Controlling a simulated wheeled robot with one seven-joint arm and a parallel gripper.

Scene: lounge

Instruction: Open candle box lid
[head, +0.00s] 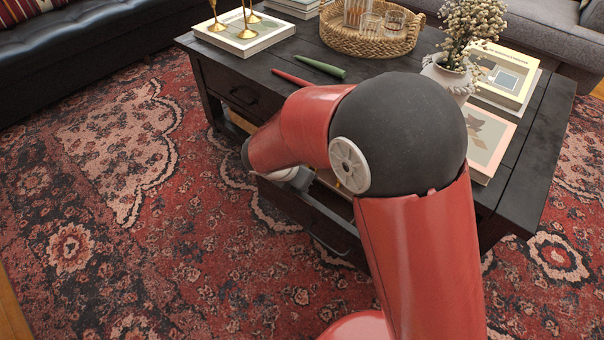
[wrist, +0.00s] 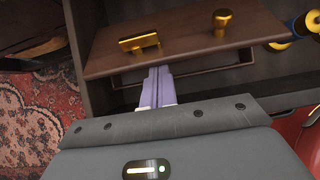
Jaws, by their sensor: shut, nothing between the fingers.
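In the wrist view, a brown wooden panel (wrist: 180,40), which looks like the candle box lid, carries a gold handle (wrist: 138,42) and a gold knob (wrist: 222,20). A dark gap and a thin brown frame (wrist: 215,70) show below its near edge. My gripper (wrist: 158,72) is shut and empty. Its pale purple fingers reach to the panel's near edge, between and below the handle and knob. I cannot tell whether they touch it. The box's inside is not visible. In the head view my red arm hides the box and most of the gripper.
The dark coffee table (head: 390,62) has drawers and an open lower space. On top are a wicker tray (head: 345,42) with glasses, a white flower vase (head: 447,78), books (head: 505,75) and green and red tapered objects. Gold-and-dark objects (wrist: 295,30) lie right of the panel. Patterned rug (head: 150,230) is clear at left.

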